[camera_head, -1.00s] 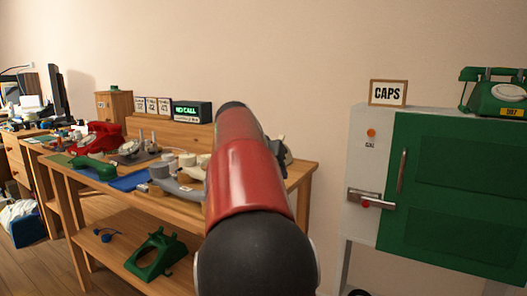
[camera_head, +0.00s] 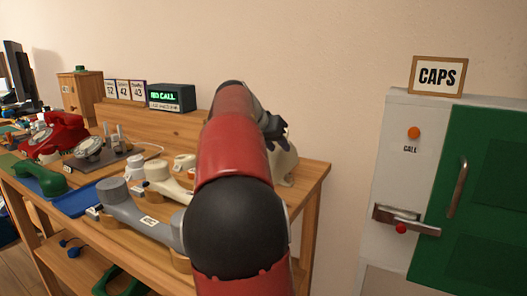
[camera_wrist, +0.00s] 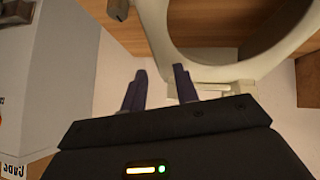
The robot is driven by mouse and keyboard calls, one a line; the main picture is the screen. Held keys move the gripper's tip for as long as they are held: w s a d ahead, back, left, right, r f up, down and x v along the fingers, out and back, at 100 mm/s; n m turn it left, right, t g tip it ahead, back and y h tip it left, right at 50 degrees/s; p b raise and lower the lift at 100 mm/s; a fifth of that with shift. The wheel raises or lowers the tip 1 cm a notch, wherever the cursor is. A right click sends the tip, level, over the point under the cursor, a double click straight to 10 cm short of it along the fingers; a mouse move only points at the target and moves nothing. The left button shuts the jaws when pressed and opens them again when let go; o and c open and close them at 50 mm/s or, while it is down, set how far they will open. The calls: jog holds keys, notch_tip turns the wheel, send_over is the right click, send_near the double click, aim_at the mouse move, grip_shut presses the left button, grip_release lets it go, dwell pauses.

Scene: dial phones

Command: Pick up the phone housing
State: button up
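A cream phone housing (camera_head: 288,168) stands at the right end of the wooden bench, partly hidden by my arm. In the wrist view a cream housing (camera_wrist: 285,60) with a large rounded opening fills the upper right. In the head view my gripper (camera_head: 272,128) is mostly behind my arm, close above the cream housing. A green housing (camera_head: 122,283) sits on the lower shelf, cut off by the frame.
The bench (camera_head: 315,172) holds a grey handset (camera_head: 140,215), a cream handset (camera_head: 165,180), a green handset (camera_head: 40,180) and a red phone (camera_head: 58,132). A grey cabinet (camera_head: 385,170) with a green door (camera_head: 480,200) stands right, beyond a gap of bare wall.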

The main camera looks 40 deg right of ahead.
aim_at(285, 155)
jog(key=x, duration=0.5)
jog(key=shift+s+d+f, duration=0.1)
jog(key=shift+f, duration=0.25)
grip_shut()
jog(key=shift+r, duration=0.1)
